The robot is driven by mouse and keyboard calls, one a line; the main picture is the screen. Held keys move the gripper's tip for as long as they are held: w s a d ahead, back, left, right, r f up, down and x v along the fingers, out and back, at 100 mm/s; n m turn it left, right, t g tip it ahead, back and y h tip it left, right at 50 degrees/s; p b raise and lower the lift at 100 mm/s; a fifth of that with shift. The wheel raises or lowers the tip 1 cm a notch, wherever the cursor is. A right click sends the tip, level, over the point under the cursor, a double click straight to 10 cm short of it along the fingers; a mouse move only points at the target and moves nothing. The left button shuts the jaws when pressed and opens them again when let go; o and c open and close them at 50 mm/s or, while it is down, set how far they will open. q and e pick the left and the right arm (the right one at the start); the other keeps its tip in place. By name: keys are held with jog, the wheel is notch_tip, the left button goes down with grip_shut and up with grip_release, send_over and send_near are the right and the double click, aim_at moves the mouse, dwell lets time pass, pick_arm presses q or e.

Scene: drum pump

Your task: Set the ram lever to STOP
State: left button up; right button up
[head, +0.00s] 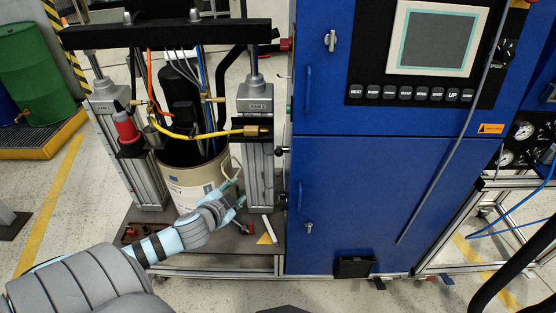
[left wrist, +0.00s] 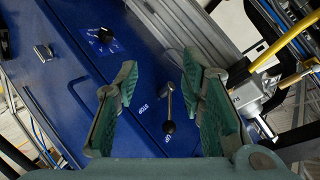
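The ram lever (left wrist: 169,105) shows in the left wrist view as a short metal rod with a black ball knob, on a blue panel. White lettering that looks like STOP, turned in the picture, stands left of the rod. The knob lies away from it, beside another short label close to the knob. My left gripper (left wrist: 157,112) is open, with one green-padded finger on each side of the lever in the picture; no contact shows. In the head view my left gripper (head: 238,190) is in front of the drum, left of the blue cabinet. My right gripper is out of view.
A black rotary knob (left wrist: 104,36) sits on the same blue panel. The blue cabinet (head: 350,190) stands right of the pump frame. A grey ram post (head: 258,160), a beige drum (head: 190,185) and a yellow hose (head: 200,135) are close to my left arm.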

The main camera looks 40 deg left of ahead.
aim_at(277, 154)
pick_arm(q)
jog(key=w+d+r+m+t+h+b, duration=0.1)
jog(key=w+d+r+m+t+h, duration=0.15)
jog(key=d+r, duration=0.55)
jog(key=shift+n+y, duration=0.35)
jog(key=shift+y, duration=0.1)
jog(key=b+x, duration=0.1)
jog(key=x, duration=0.3)
jog(key=a+r+b+x, duration=0.1)
jog(key=b+x, duration=0.1)
jog(key=x, duration=0.3)
jog(key=a+r+b+x, duration=0.1)
jog(key=x, duration=0.3)
jog(key=shift+w+f, duration=0.15)
jog(key=shift+w, duration=0.2)
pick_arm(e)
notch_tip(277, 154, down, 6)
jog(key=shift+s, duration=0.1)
pick_arm(q)
grip_shut()
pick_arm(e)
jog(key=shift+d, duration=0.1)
